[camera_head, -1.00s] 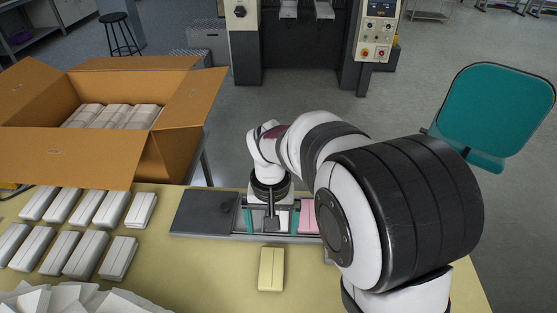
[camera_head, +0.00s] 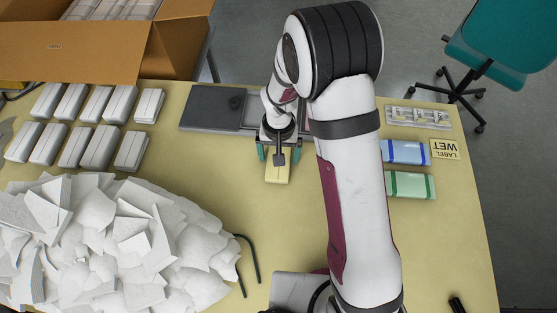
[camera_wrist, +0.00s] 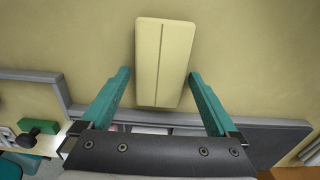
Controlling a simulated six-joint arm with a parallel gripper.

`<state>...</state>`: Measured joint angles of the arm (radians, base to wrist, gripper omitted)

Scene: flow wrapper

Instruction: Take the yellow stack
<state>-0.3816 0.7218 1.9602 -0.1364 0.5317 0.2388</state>
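The yellow stack (camera_head: 278,168) lies on the table just in front of the grey machine bed, under my gripper (camera_head: 279,153). In the wrist view the yellow stack (camera_wrist: 164,62) is a pale block with a lengthwise seam. My gripper (camera_wrist: 159,73) is open there, its teal fingers on either side of the stack's nearer part. In the head view my wrist hides the stack's far end.
The grey machine bed (camera_head: 212,105) runs behind the stack. White stacks (camera_head: 97,147) stand in rows at left, with a pile of white paper (camera_head: 110,240) in front.

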